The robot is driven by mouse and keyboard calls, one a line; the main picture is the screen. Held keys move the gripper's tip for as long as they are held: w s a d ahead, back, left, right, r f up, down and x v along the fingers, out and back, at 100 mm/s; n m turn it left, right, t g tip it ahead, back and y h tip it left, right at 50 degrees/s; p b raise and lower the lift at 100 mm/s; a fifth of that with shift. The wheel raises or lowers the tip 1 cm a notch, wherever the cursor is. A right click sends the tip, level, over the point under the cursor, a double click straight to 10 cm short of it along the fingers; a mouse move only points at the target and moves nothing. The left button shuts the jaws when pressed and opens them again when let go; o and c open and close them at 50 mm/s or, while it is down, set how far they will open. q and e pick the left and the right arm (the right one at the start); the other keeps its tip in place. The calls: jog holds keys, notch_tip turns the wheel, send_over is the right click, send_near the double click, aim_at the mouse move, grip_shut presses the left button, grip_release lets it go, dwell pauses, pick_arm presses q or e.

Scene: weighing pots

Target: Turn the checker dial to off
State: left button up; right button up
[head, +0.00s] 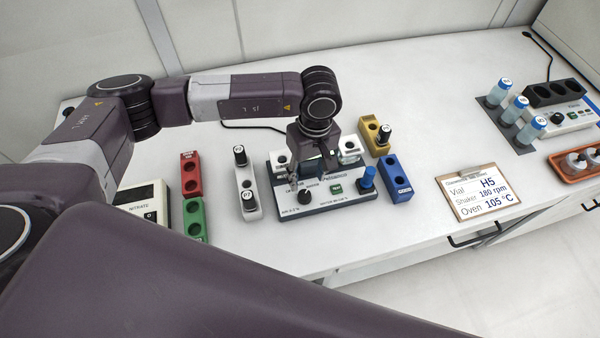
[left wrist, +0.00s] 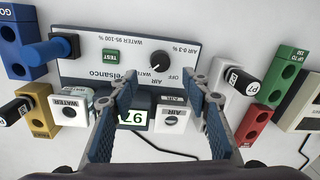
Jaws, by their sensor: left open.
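The checker (head: 345,205) is a white and dark blue box on the bench, with a green TEST button and a black dial (head: 305,196) on its panel. In the left wrist view the checker (left wrist: 85,70) appears upside down, and the dial (left wrist: 161,62) shows a white mark on its lower-left side. The OFF label is to the right of the dial there. My left gripper (head: 316,172) is over the back part of the checker, pointing down. In the left wrist view its fingers (left wrist: 160,90) are apart with nothing between them, and the dial lies just beyond the fingertips.
Pot blocks stand close around the checker: red (head: 190,175), green (head: 194,220), white (head: 248,188), yellow (head: 369,131) and blue (head: 396,185). A blue plug-like piece (head: 367,178) rises at the checker's right. A clipboard (head: 480,192) lies on clear bench farther right.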

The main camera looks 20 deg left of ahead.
aim_at(305, 194)
pick_arm(q)
jog(key=shift+w+a+f, duration=0.2)
jog(key=shift+w+f, duration=0.05)
jog(key=shift+f, duration=0.05)
jog(key=shift+f+p, duration=0.35)
jog(key=f, duration=0.1)
jog(key=s+f+p, duration=0.1)
jog(key=f, duration=0.1)
jog(key=shift+s+d+f, duration=0.15)
jog(key=shift+s+d, duration=0.1)
jog(key=shift+w+a+f+p, duration=0.15)
jog(key=shift+f+p, duration=0.1)
jog(key=shift+f, duration=0.35)
jog(key=shift+w+d+f+p, duration=0.1)
jog(key=shift+f+p, duration=0.15)
jog(key=shift+f, duration=0.3)
jog(key=shift+w+a+f, duration=0.1)
jog(key=shift+a+f, duration=0.05)
jog(key=shift+f, duration=0.25)
jog(key=shift+c, duration=0.9)
jog(key=c, duration=1)
